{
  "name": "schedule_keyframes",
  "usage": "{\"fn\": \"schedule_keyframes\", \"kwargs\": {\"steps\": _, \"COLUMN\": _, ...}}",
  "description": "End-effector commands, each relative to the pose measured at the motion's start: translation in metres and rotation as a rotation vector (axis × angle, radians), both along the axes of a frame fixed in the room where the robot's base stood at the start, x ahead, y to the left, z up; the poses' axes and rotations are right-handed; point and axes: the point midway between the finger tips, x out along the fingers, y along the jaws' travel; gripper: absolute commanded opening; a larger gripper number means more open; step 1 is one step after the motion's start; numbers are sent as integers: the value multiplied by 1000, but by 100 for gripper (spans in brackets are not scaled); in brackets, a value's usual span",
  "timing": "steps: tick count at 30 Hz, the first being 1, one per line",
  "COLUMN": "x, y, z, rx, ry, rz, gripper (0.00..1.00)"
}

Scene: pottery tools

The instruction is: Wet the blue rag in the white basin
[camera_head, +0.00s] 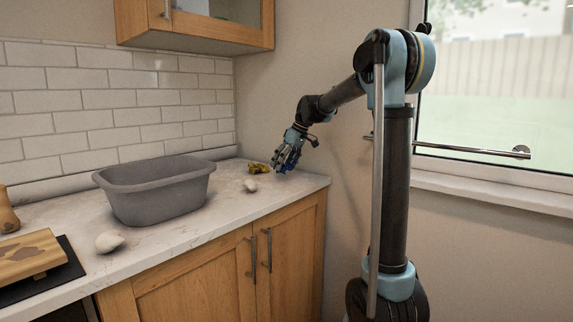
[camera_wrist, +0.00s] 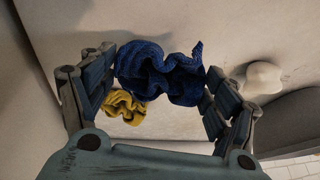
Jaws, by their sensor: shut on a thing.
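The blue rag (camera_wrist: 160,72) is crumpled and sits between the fingers of my gripper (camera_wrist: 158,65) in the wrist view. My gripper is shut on it. In the head view my gripper (camera_head: 287,157) is low at the right end of the counter, and only a little dark blue of the rag shows among the fingers. I cannot tell whether the rag still touches the counter. The basin (camera_head: 155,193) looks grey rather than white. It stands on the counter to the left of my gripper, apart from it. Its inside bottom is hidden, so water cannot be seen.
A crumpled yellow cloth (camera_head: 258,168) lies beside my gripper; it also shows in the wrist view (camera_wrist: 122,106). A pale lump (camera_head: 250,185) lies between basin and gripper. Another lump (camera_head: 109,242) and a wooden board (camera_head: 28,256) are left. A wall cabinet (camera_head: 200,25) hangs above.

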Motion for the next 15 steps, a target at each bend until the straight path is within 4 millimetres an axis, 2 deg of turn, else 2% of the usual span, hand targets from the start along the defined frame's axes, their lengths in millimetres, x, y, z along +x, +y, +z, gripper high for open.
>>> {"fn": "schedule_keyframes", "kwargs": {"steps": 15, "x": 0, "y": 0, "z": -21, "rx": 0, "ry": 0, "rz": 0, "gripper": 73}}
